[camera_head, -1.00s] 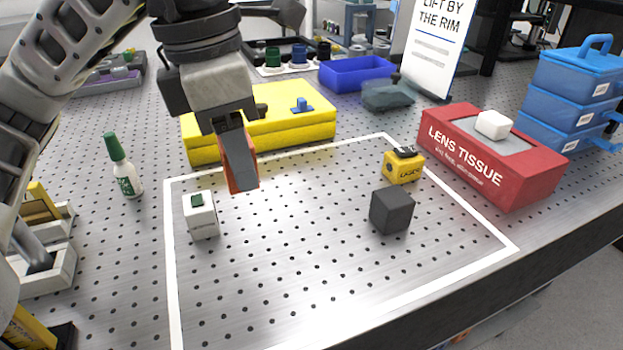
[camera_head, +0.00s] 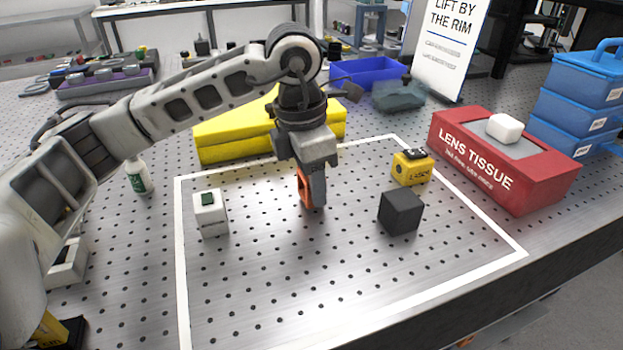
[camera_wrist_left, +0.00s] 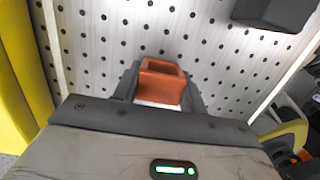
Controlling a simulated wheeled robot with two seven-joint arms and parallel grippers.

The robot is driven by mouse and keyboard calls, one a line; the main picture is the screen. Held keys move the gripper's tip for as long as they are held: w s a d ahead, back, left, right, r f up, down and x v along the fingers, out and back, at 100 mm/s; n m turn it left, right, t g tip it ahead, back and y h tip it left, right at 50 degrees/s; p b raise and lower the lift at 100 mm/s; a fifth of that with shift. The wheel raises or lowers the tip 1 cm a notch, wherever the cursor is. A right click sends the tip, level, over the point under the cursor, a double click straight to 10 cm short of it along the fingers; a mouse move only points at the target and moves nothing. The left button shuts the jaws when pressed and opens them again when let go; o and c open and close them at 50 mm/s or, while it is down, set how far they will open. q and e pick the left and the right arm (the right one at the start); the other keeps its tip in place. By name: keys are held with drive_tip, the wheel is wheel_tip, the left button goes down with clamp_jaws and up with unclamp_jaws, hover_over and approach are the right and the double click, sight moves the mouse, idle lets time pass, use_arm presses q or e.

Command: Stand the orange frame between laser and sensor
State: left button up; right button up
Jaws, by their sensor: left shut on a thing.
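My left gripper (camera_head: 312,190) is shut on the orange frame (camera_head: 304,187) and holds it low over the perforated table, inside the white outline. Whether the frame touches the table cannot be told. In the left wrist view the frame (camera_wrist_left: 161,82) sits between the fingers, partly hidden by them. The yellow laser box (camera_head: 412,168) stands to the right. A white block with a dark green square (camera_head: 210,214) stands to the left; it may be the sensor, but no label is readable. My right gripper is not in view.
A dark cube (camera_head: 400,212) stands front right of the gripper. A yellow slab (camera_head: 225,140) lies close behind it. The red lens tissue box (camera_head: 500,165) and blue cases (camera_head: 580,95) are farther right. The front of the outlined area is clear.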

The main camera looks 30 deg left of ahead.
use_arm(q)
drive_tip(key=shift+f, duration=0.25)
drive_tip(key=shift+f, duration=0.1)
drive_tip(key=shift+f+b, duration=0.15)
drive_tip(key=shift+b, duration=0.15)
drive_tip(key=o, duration=1)
wheel_tip(320, 180, up, 12)
drive_tip(key=s+a+p, duration=0.1)
drive_tip(key=shift+r, duration=0.25)
